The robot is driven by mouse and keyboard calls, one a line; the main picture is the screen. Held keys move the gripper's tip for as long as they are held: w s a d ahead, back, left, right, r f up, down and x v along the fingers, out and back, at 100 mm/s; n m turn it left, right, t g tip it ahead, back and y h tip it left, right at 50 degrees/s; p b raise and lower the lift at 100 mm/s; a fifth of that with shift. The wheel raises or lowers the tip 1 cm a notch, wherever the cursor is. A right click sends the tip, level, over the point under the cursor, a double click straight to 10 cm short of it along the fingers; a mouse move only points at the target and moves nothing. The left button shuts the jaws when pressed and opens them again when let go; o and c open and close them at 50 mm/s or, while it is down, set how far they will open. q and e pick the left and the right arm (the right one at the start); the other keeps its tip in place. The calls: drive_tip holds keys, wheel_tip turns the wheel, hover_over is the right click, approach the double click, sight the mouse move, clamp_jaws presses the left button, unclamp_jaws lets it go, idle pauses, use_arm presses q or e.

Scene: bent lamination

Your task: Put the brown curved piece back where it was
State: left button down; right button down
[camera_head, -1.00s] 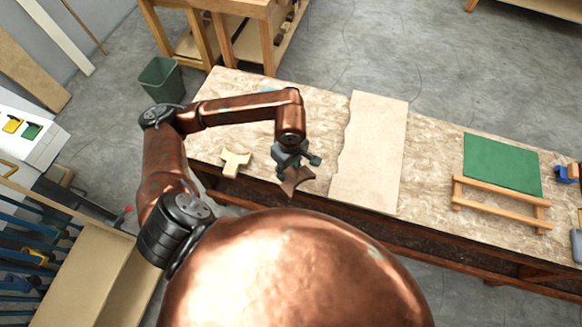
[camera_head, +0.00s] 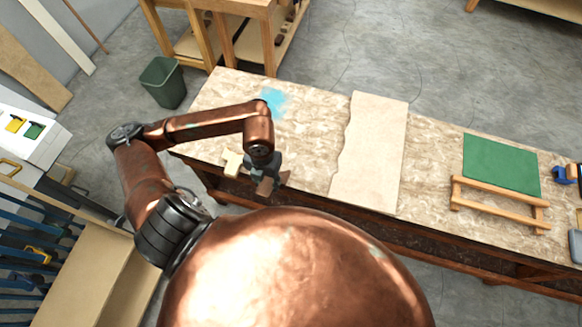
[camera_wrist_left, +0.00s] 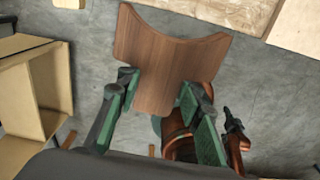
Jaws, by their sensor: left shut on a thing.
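The brown curved piece (camera_head: 266,187) is a wood-grained panel with a concave edge; it shows large in the left wrist view (camera_wrist_left: 165,62). My left gripper (camera_head: 268,177) is shut on it, with green-padded fingers (camera_wrist_left: 160,90) on both sides of its narrower end. The piece is at the table's front edge and seems to be in the air above the floor. A pale wooden Y-shaped form (camera_head: 232,162) lies on the table just left of the gripper, partly hidden by it.
The workbench (camera_head: 310,120) has a blue patch (camera_head: 273,101) on its left part. A pale wavy-edged board (camera_head: 370,150) lies mid-bench. A green mat (camera_head: 500,163) and a wooden frame (camera_head: 500,203) are on the right. A green bin (camera_head: 163,82) stands on the floor behind left.

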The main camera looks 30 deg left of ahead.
use_arm(q)
drive_tip(key=shift+w+f, duration=0.1)
drive_tip(key=shift+w, duration=0.25)
drive_tip(key=w+f+p, duration=0.1)
drive_tip(key=w+f, duration=0.2)
drive_tip(key=w, duration=0.4)
hover_over(291, 168)
drive_tip(key=s, duration=0.2)
drive_tip(key=f, duration=0.4)
drive_tip(key=d+f, duration=0.1)
drive_tip(key=f, duration=0.1)
drive_tip(key=shift+w+f, duration=0.1)
drive_tip(key=shift+w, duration=0.05)
drive_tip(key=shift+w+f, duration=0.2)
drive_tip(key=shift+f, duration=0.05)
wheel_tip(291, 168, down, 3)
drive_tip(key=shift+p, duration=0.55)
